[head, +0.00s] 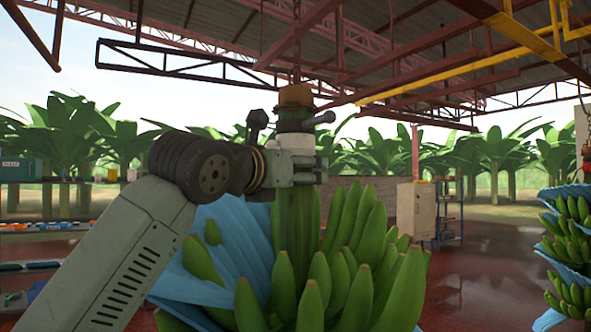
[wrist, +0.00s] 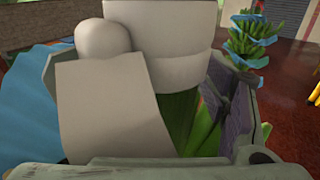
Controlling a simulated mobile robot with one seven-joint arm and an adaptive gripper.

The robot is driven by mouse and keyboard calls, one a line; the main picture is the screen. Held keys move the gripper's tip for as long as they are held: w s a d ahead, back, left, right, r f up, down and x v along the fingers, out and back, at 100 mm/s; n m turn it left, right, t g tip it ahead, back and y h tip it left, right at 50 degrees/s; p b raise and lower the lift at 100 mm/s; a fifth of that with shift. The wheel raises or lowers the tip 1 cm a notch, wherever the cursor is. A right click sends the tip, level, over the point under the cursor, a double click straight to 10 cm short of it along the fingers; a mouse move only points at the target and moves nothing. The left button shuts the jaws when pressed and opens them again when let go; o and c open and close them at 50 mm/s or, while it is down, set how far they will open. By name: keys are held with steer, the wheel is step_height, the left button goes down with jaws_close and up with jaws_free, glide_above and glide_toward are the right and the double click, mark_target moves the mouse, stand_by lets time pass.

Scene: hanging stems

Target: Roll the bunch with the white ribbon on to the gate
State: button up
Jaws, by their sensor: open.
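A large bunch of green bananas (head: 345,270) hangs in front of me, with blue sheeting (head: 225,255) between its hands. A white ribbon (head: 298,140) circles its stem near the top; in the wrist view the ribbon (wrist: 165,35) shows large, with a knot and a broad hanging tail. My gripper (head: 305,168) is at the stem at ribbon height. In the wrist view its open jaws (wrist: 140,80) stand on either side of the ribboned stem. Whether a finger touches the stem I cannot tell. The gate is not clearly identifiable.
Another bunch with blue sheets (head: 568,235) hangs at the far right, and also shows in the wrist view (wrist: 255,40). Yellow and red overhead beams (head: 460,65) cross above. A cabinet (head: 415,210) stands behind. Shelves with small items (head: 45,225) are at left. The reddish floor at right looks clear.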

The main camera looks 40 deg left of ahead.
steer(key=shift+c, duration=0.3)
jaws_close()
stand_by(0.5)
